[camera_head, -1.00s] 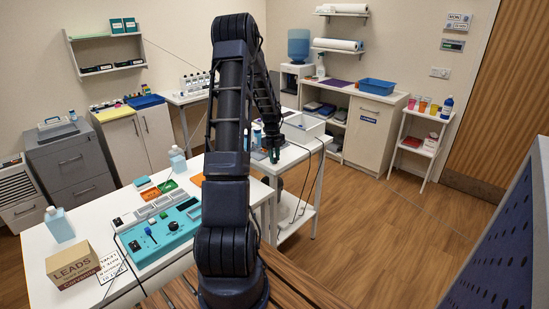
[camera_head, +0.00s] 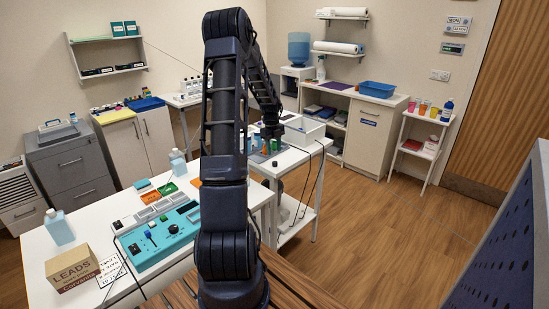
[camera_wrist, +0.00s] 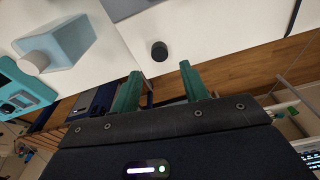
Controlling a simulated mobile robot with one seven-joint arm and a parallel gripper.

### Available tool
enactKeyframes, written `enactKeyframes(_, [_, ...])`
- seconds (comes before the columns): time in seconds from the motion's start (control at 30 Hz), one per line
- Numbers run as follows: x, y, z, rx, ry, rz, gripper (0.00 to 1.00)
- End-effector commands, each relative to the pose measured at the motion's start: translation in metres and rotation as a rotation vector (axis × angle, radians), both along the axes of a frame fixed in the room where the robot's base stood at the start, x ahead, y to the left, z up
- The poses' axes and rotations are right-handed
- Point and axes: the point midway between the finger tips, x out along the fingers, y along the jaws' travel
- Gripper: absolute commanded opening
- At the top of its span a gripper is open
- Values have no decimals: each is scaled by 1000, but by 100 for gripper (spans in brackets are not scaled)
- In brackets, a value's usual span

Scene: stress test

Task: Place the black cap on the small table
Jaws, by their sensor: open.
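The black cap (camera_wrist: 159,51) sits upright on a white tabletop in the wrist view, just beyond my fingertips and between their lines. In the head view it is a small dark spot (camera_head: 275,163) on the small white table (camera_head: 290,160). My gripper (camera_wrist: 161,70) has two green fingers, spread apart with nothing between them. In the head view my gripper (camera_head: 270,138) is above the small table, clear of the cap. My arm hides part of the table's left side.
A white open box (camera_head: 303,129) stands at the small table's back. A light-blue bottle (camera_wrist: 58,43) stands left in the wrist view. The long white table (camera_head: 95,225) holds a teal control panel (camera_head: 160,237) and a cardboard box (camera_head: 73,268). The floor at right is clear.

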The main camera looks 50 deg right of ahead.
Motion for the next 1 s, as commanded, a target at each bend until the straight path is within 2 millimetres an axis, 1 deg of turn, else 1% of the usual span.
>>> enactKeyframes(0.03, [3, 0, 10, -3, -2, 2, 45])
enactKeyframes(0.1, [3, 0, 23, -2, -2, 1, 45])
enactKeyframes(0.2, [6, -1, 38, -2, -1, 2, 45])
enactKeyframes(0.3, [6, -1, 48, -1, 0, 2, 45])
enactKeyframes(0.43, [7, -1, 56, -1, 0, 1, 45])
enactKeyframes(0.6, [7, 0, 59, 0, 0, 4, 45])
enactKeyframes(0.67, [9, 3, 62, 1, -4, 19, 45])
enactKeyframes(0.77, [17, 19, 73, 3, -20, 92, 45])
enactKeyframes(0.83, [25, 38, 87, 5, -38, 183, 45])
enactKeyframes(0.97, [40, 86, 118, 9, -78, 413, 45])
enactKeyframes(1.0, [44, 102, 128, 9, -90, 487, 45])
